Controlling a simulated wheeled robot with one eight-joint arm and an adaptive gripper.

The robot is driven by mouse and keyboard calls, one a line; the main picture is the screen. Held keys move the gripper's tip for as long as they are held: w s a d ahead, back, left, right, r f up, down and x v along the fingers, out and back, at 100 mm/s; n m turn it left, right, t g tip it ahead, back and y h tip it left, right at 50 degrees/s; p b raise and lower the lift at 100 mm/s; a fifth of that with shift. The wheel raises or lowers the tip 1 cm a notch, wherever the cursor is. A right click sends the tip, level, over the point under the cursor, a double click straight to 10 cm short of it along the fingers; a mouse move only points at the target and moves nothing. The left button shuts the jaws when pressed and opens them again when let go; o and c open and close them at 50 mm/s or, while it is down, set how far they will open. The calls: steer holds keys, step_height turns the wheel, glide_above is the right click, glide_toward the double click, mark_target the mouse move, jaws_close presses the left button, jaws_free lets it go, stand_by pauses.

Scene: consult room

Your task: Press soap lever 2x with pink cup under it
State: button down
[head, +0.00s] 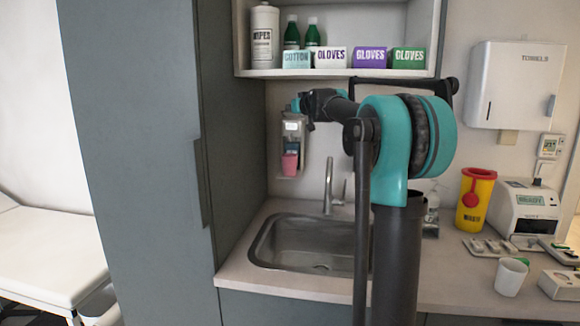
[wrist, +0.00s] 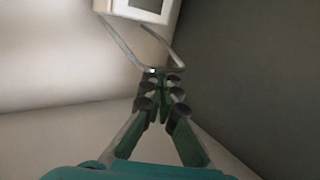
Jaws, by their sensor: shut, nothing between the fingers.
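The soap dispenser (head: 293,128) is a pale box on the wall beside the tall cabinet, above the sink. The pink cup (head: 290,164) is upright directly below the dispenser's body. My gripper (head: 298,104) is at the top of the dispenser in the head view, partly hidden by my arm. In the wrist view my gripper (wrist: 161,88) is shut and empty. The soap lever (wrist: 150,68), a bent metal wire loop, extends from the dispenser (wrist: 150,9). Its end is right at my fingertips; I cannot tell whether they touch. The cup does not show in the wrist view.
The sink (head: 308,243) with its tap (head: 329,187) is below. The tall grey cabinet (head: 150,150) stands close on the left. A shelf (head: 340,72) with glove boxes hangs above. A white cup (head: 511,277) and a yellow bin (head: 474,201) are on the right counter.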

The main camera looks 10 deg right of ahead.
steer(key=shift+r, duration=1.6)
steer(key=s+a, duration=0.3)
steer(key=s, duration=0.6)
steer(key=shift+s, duration=0.3)
